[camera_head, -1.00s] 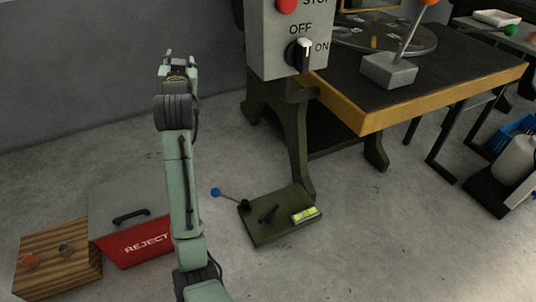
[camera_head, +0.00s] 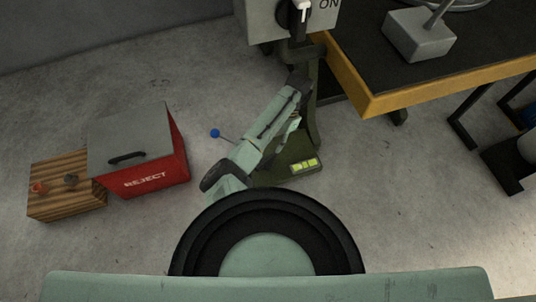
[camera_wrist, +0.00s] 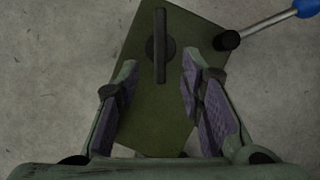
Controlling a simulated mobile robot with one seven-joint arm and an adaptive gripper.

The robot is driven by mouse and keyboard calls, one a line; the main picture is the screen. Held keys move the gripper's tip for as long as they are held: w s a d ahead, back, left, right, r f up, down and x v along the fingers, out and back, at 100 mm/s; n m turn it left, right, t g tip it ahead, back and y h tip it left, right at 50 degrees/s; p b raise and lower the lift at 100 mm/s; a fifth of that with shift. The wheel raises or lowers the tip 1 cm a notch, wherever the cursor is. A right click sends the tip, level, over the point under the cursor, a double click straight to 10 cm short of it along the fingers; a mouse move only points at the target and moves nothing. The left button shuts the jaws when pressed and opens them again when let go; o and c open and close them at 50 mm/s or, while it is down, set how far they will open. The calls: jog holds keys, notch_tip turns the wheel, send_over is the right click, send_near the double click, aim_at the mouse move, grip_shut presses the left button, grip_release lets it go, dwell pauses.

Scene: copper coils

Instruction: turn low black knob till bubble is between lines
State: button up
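The low black knob (camera_wrist: 160,47), a round hub with a long bar across it, sits on a dark green plate (camera_wrist: 150,125) in the wrist view. Its bar points nearly straight up and down there. My gripper (camera_wrist: 157,68) is open and empty, its two fingers apart over the plate on either side of the knob's lower end; contact is not seen. In the head view my arm hides the knob. The yellow-green level vial (camera_head: 304,167) shows at the plate's near right edge; its bubble is too small to place against the lines.
A lever with a blue ball (camera_head: 215,133) sticks out beside the plate, close to my gripper in the wrist view. A red REJECT bin (camera_head: 150,180) and a wooden block (camera_head: 65,200) stand left. A workbench (camera_head: 440,85) overhangs at right.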

aim_at(267, 159)
jog(key=b+x, duration=0.1)
jog(key=x, duration=0.8)
jog(key=shift+w, duration=0.1)
jog(key=shift+c, duration=0.4)
grip_shut()
